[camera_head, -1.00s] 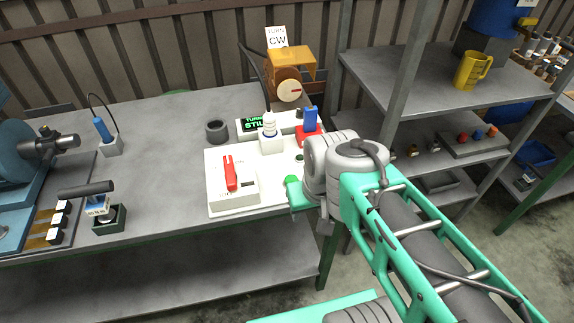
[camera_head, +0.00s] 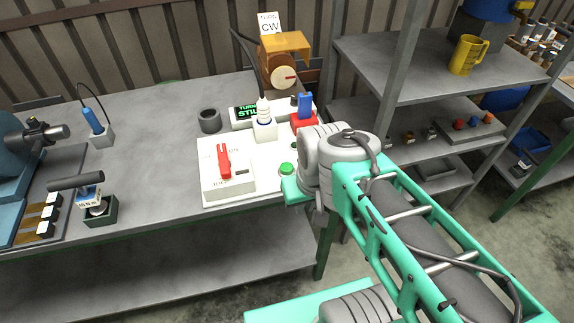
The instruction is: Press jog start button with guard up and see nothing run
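A green round button (camera_head: 287,168) shows at the right edge of the white control panel (camera_head: 262,161), right beside a teal part of my arm. A red lever switch (camera_head: 224,161) stands on a white box at the panel's left. An orange cover (camera_head: 286,43) sits over a brown housing with a white dial (camera_head: 284,77) with a red mark. My grey wrist covers the panel's right side. I cannot make out my gripper's fingertips or whether they touch anything.
A white bottle (camera_head: 264,112) and a blue item in a red holder (camera_head: 305,106) stand behind the panel. A dark ring (camera_head: 210,121) lies to their left. A sign (camera_head: 269,22) reads "TURN CW".

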